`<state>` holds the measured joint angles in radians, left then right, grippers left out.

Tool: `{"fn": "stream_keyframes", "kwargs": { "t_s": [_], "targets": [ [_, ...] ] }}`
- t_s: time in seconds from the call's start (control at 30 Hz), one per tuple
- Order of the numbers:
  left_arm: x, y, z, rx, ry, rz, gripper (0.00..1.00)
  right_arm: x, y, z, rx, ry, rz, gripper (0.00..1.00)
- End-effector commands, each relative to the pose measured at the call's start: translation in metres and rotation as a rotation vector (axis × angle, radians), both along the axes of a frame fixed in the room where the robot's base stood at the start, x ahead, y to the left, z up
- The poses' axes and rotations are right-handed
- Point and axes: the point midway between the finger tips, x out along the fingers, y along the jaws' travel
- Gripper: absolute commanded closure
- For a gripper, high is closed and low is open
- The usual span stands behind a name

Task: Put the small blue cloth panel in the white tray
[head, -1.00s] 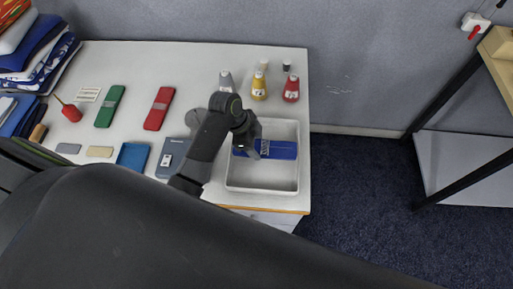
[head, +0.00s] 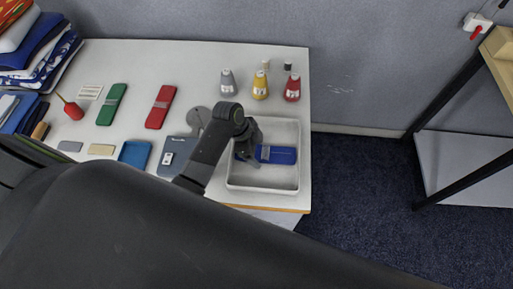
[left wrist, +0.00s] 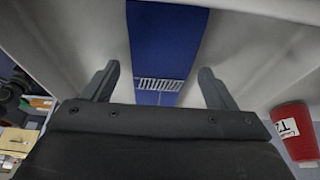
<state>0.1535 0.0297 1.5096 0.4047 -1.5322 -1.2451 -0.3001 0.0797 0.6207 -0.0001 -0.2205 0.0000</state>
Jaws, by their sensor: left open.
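The white tray (head: 264,185) stands at the right end of the table. A blue cloth panel (head: 280,155) with a grey band lies inside it, in the middle to upper part. My left gripper (head: 246,155) is over the left part of the panel and hides some of it. In the left wrist view its two fingers (left wrist: 160,88) are apart with nothing clamped between them. The blue panel (left wrist: 168,40) with its pale striped patch shows beyond and between the fingertips. My right gripper is not in view.
Grey, yellow (head: 260,86) and red bottles stand behind the tray. Left of it lie a grey-blue case (head: 178,150), a blue square piece (head: 134,153), and red (head: 160,107) and green (head: 111,105) panels. Folded cloths (head: 40,50) are stacked far left. The tray's front half is empty.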

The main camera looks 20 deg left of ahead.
Motion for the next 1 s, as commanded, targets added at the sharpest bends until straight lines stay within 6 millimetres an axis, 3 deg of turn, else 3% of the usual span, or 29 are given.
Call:
{"fn": "stream_keyframes", "kwargs": {
  "t_s": [0.33, 0.8, 1.0],
  "targets": [
    [-0.001, 0.006, 0.015, 0.001, -0.003, 0.000, 0.21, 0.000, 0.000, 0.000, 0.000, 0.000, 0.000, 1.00],
    [-0.009, 0.038, 0.095, 0.003, -0.005, -0.001, 0.21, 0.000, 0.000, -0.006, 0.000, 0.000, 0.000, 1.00],
    [-0.012, 0.044, 0.111, 0.001, -0.001, -0.001, 0.21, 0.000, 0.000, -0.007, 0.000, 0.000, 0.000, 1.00]
  ]
}}
